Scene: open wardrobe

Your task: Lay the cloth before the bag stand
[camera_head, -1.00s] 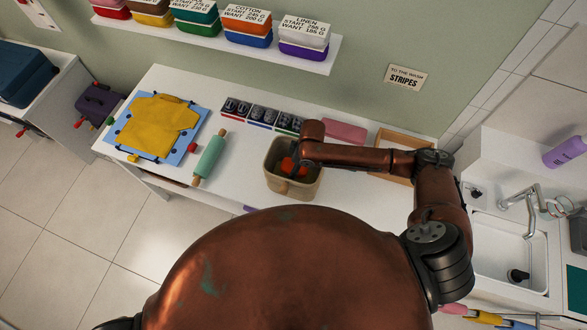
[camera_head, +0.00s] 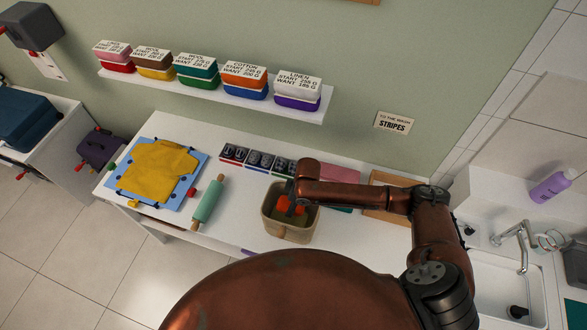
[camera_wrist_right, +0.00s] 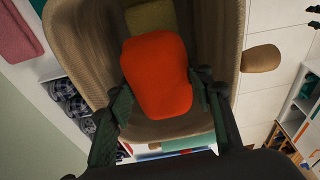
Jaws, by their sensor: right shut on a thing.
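A folded orange cloth (camera_head: 291,205) is in my right gripper (camera_head: 296,200), inside the upper part of the tan basket (camera_head: 290,232) on the white counter. In the right wrist view the orange cloth (camera_wrist_right: 157,75) sits between the two dark fingers of the right gripper (camera_wrist_right: 163,92), which is shut on it. An olive-green cloth (camera_wrist_right: 150,17) lies lower in the basket. My left gripper is not in view. I cannot make out which thing is the bag stand.
A teal rolling pin (camera_head: 208,200) and a yellow garment on a blue board (camera_head: 118,183) lie left of the basket. Small compartments (camera_head: 258,160) stand behind it. A purple bag (camera_head: 101,149) is at the far left. A shelf (camera_head: 215,97) holds several coloured stacks.

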